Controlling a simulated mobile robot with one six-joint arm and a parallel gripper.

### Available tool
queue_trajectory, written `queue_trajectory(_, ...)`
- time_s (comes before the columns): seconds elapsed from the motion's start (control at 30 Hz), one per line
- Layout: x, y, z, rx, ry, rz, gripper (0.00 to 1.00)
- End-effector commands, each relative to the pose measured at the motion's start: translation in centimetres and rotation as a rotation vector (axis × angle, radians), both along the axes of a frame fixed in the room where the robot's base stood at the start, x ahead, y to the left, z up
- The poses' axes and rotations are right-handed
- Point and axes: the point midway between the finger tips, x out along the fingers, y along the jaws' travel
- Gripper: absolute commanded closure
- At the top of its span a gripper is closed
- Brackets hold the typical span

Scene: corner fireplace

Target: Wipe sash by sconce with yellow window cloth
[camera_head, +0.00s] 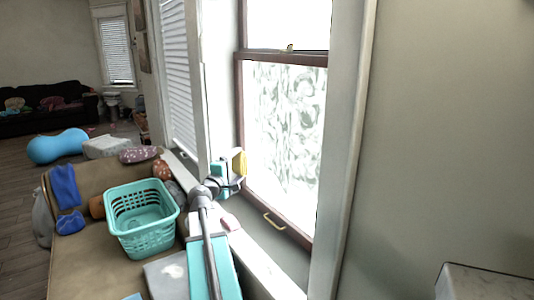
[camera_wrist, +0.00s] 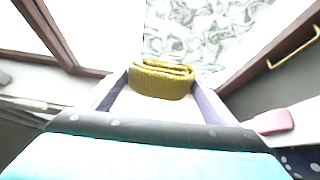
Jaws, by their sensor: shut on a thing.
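The yellow window cloth (camera_head: 240,162) is folded and held in my gripper (camera_head: 233,170), in front of the window's left side. In the wrist view the cloth (camera_wrist: 161,79) sits between the two finger tips of my gripper (camera_wrist: 158,88). The sash (camera_head: 290,125) has a brown frame, and its lower pane carries grey-green swirling smears. The smeared pane (camera_wrist: 205,35) also shows beyond the cloth in the wrist view. I cannot tell whether the cloth touches the glass. No sconce shows in either view.
A brass handle (camera_head: 273,221) is on the sash's lower rail. A pink item (camera_head: 229,222) lies on the sill. A teal basket (camera_head: 142,217) stands on a brown bench (camera_head: 85,255) at the left, among cushions and cloths. A grey wall (camera_head: 440,130) fills the right.

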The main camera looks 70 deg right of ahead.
Motion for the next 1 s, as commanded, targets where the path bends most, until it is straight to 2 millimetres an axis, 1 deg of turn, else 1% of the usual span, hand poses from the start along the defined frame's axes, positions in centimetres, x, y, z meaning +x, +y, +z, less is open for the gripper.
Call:
queue_trajectory(0.03,-1.8,-1.1,1.1,-0.002,0.0,-0.038,0.36)
queue_trajectory(0.1,-4.1,-2.1,1.8,-0.001,0.0,-0.085,0.36)
queue_trajectory(0.2,-6.8,-3.2,2.8,0.0,0.0,-0.143,0.36)
queue_trajectory(0.3,-8.8,-3.9,3.4,0.0,0.0,-0.184,0.36)
queue_trajectory(0.4,-10.1,-4.3,3.8,0.0,-0.001,-0.208,0.36)
queue_trajectory(0.53,-10.6,-4.5,4.0,0.0,0.0,-0.219,0.36)
queue_trajectory(1.0,-10.8,-4.7,3.9,0.001,0.0,-0.219,0.36)
